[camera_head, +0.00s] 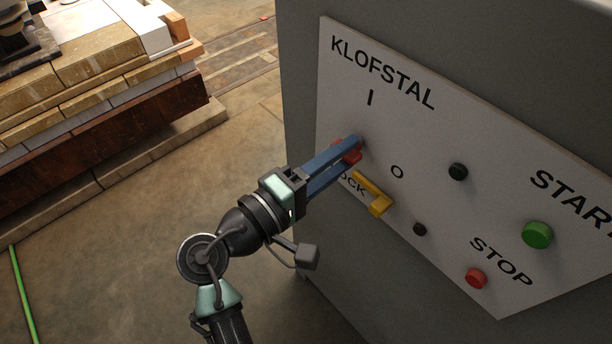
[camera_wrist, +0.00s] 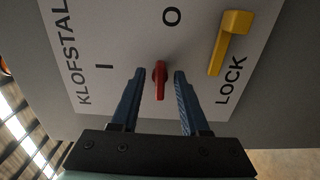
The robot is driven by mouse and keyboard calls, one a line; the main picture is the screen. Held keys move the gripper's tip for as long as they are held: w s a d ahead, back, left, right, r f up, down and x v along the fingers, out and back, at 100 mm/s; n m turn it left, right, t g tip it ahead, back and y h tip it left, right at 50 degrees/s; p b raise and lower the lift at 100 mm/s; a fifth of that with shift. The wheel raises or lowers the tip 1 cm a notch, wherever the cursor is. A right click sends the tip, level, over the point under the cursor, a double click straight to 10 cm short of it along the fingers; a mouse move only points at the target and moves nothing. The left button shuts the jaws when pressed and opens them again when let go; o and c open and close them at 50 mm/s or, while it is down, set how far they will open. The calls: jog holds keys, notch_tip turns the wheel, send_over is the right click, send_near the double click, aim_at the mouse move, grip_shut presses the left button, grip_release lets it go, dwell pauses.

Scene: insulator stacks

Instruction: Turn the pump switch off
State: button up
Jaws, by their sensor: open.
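The pump switch is a small red handle (camera_wrist: 160,82) on the white KLOFSTAL panel (camera_wrist: 208,20), among the marks I, O and LOCK. In the wrist view its long side runs up and down the picture; I cannot tell surely which mark it is set to. My gripper (camera_wrist: 159,73) is open, with one blue finger on each side of the handle and a gap on both sides. In the head view my gripper (camera_head: 357,149) reaches the panel's left part, and its fingers partly hide the red handle (camera_head: 349,157).
A yellow lever (camera_head: 376,197) sticks out by LOCK, close to my fingers; the wrist view shows it too (camera_wrist: 231,40). Green START (camera_head: 537,235) and red STOP (camera_head: 476,278) buttons are farther right. Stacked blocks (camera_head: 100,60) stand at left. The floor between is clear.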

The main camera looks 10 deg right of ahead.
jog(key=b+v, duration=0.1)
jog(key=v, duration=1)
jog(key=shift+a+b, duration=0.2)
jog(key=shift+b, duration=0.1)
jog(key=w+r+m+t+y+p, duration=0.15)
jog(key=w+r+t+y, duration=0.3)
jog(key=r, duration=0.45)
jog(key=w+r+m+t+y+p, duration=0.1)
jog(key=w+r+m+t+y, duration=0.25)
jog(key=w+r, duration=0.45)
jog(key=s+r+t+y, duration=0.3)
jog(key=s+r, duration=0.3)
jog(key=r, duration=0.7)
jog(key=s+r+m+t+y+p, duration=0.1)
jog(key=s+r+t+y, duration=0.3)
jog(key=r, duration=0.9)
jog(key=s+t, duration=0.2)
jog(key=s, duration=0.1)
jog(key=shift+s+r+m, duration=0.2)
jog(key=shift+r+m, duration=0.1)
jog(key=shift+r, duration=0.05)
jog(key=shift+a, duration=0.1)
